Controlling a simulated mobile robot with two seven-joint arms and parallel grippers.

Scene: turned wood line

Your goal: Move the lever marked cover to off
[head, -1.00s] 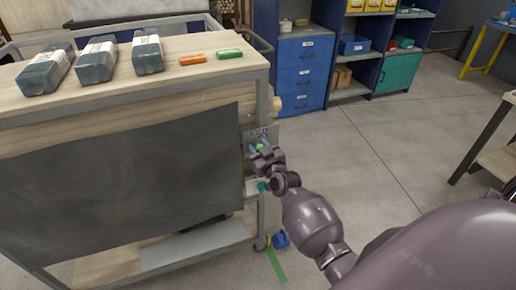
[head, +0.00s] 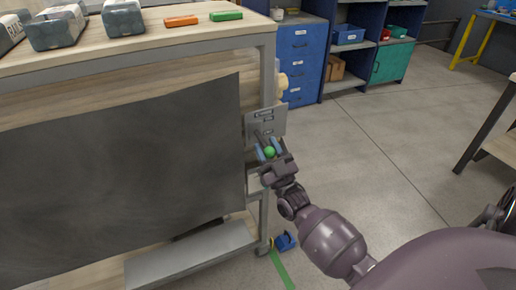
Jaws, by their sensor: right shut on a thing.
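A grey lever plate (head: 266,119) with small dark labels is fixed to the right end of the wooden cart; its lettering is too small to read. A green lever knob (head: 270,151) stands out in front of the plate's lower part. My right gripper (head: 271,150) is shut on the knob, with its blue-grey fingertips on either side of it. Part of the lever shaft shows above the knob, and the gripper hides the area below. My left gripper is out of view.
A dark sheet (head: 110,180) covers much of the cart's front. Grey boxes, an orange block (head: 181,21) and a green block (head: 226,15) lie on the cart top (head: 160,45). A blue object (head: 285,241) is on the floor.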

